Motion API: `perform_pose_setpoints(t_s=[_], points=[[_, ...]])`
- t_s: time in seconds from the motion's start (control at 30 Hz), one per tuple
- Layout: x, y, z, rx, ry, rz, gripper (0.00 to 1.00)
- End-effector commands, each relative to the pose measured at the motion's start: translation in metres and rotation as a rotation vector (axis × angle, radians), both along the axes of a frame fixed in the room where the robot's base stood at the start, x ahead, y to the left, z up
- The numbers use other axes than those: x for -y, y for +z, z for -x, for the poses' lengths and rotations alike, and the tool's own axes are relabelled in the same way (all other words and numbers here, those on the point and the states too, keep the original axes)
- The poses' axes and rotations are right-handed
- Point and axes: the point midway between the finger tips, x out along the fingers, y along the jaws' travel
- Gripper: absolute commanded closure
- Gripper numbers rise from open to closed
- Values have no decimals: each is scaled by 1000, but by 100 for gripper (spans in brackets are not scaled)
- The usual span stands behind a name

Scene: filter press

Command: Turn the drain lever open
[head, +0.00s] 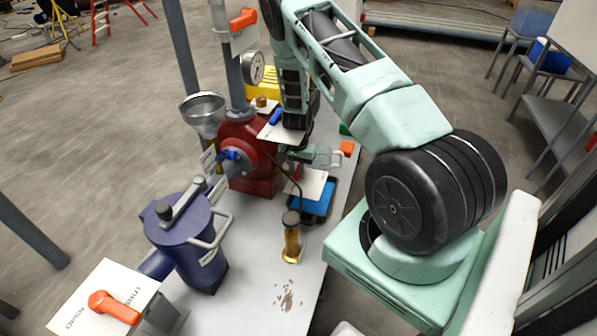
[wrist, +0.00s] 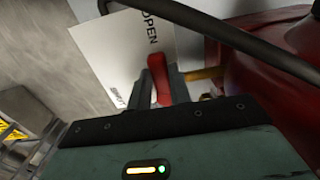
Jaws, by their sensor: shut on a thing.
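The red drain lever (wrist: 158,72) stands between my gripper's fingers (wrist: 164,84) in the wrist view. My gripper is shut on it. Behind it is a white plate (wrist: 105,45) marked OPEN near the top; a smaller word at its lower left is hard to read. The lever's upper end lies just below the word OPEN. A brass-coloured stem (wrist: 203,74) runs right towards a red body (wrist: 285,75). In the head view my gripper (head: 294,158) is low beside the red pump body (head: 247,150), above a white plate (head: 308,186); the lever's grip is mostly hidden there.
A blue tray (head: 318,205) sits below the plate. A brass-coloured bottle-like part (head: 292,245) stands nearer. A dark blue filter housing (head: 187,245) and an orange lever (head: 113,307) on an OPEN/SHUT plate are at left. A dark bar crosses the top of the wrist view.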

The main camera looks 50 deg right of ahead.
Motion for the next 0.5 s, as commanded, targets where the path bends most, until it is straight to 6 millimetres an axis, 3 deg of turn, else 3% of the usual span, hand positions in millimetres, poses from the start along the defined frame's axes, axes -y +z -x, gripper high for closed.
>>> perform_pose_setpoints(t_s=[0.47, 0.5], points=[[0, 1, -1, 1, -17, 0, 100], [0, 1, -1, 1, -16, 0, 72]])
